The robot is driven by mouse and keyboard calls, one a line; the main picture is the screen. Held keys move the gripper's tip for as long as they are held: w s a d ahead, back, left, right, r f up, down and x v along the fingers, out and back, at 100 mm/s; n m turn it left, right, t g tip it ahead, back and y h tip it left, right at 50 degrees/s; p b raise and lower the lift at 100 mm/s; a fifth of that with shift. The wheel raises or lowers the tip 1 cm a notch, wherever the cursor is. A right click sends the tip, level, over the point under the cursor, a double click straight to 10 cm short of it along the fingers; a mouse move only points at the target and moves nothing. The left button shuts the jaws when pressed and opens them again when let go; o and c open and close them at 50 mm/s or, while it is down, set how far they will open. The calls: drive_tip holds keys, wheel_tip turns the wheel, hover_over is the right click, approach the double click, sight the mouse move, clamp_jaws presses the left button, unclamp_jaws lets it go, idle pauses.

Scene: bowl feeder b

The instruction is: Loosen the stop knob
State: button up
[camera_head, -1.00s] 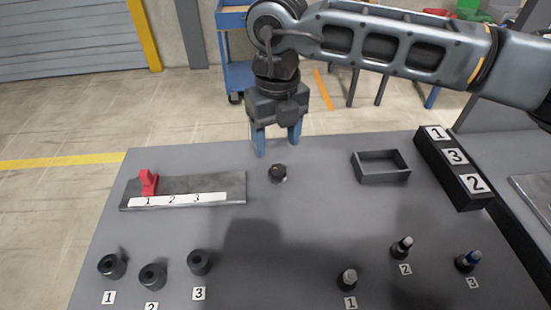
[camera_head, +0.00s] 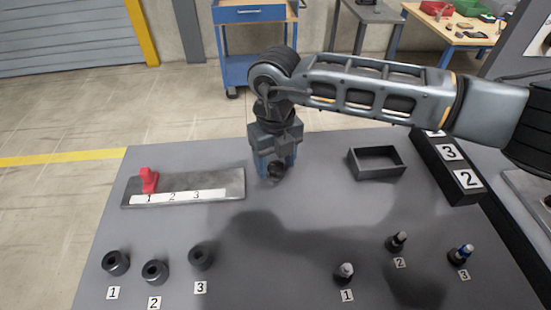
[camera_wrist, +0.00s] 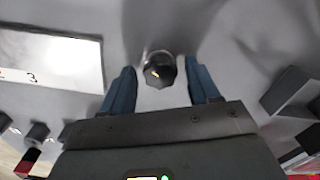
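The stop knob (camera_head: 276,170) is a dark, round knob standing on the grey table, right of the slotted plate. It also shows in the wrist view (camera_wrist: 159,70), with a small yellow mark on its top. My gripper (camera_head: 274,168) is low over the table at the knob. In the wrist view its two blue fingers (camera_wrist: 160,88) are apart, one on each side of the knob, with a gap on both sides. The gripper is open and holds nothing. In the head view the fingers are partly hidden behind the knob and the gripper body.
A grey plate (camera_head: 231,184) with a red block (camera_head: 149,180) and labels 1, 2, 3 lies to the left. An open grey tray (camera_head: 377,173) stands to the right, near a dark numbered box (camera_head: 443,160). Black rings (camera_head: 155,271) and pegs (camera_head: 344,273) stand in front.

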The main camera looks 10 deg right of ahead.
drive_tip(key=c, duration=0.9)
drive_tip(key=shift+c, duration=0.2)
drive_tip(key=shift+n+b, duration=0.4)
drive_tip(key=n+b, duration=0.2)
drive_tip(key=n, duration=0.1)
drive_tip(key=shift+f, duration=0.15)
drive_tip(key=n+b, duration=0.4)
drive_tip(key=n, duration=0.1)
drive_tip(key=shift+b, duration=0.4)
drive_tip(key=n+b, duration=0.3)
drive_tip(key=n, duration=0.1)
drive_tip(key=shift+n, duration=0.4)
drive_tip(key=n+b, duration=0.2)
drive_tip(key=n, duration=0.2)
drive_tip(key=shift+s+n+b, duration=0.15)
drive_tip(key=shift+n+b, duration=0.2)
drive_tip(key=shift+n, duration=0.05)
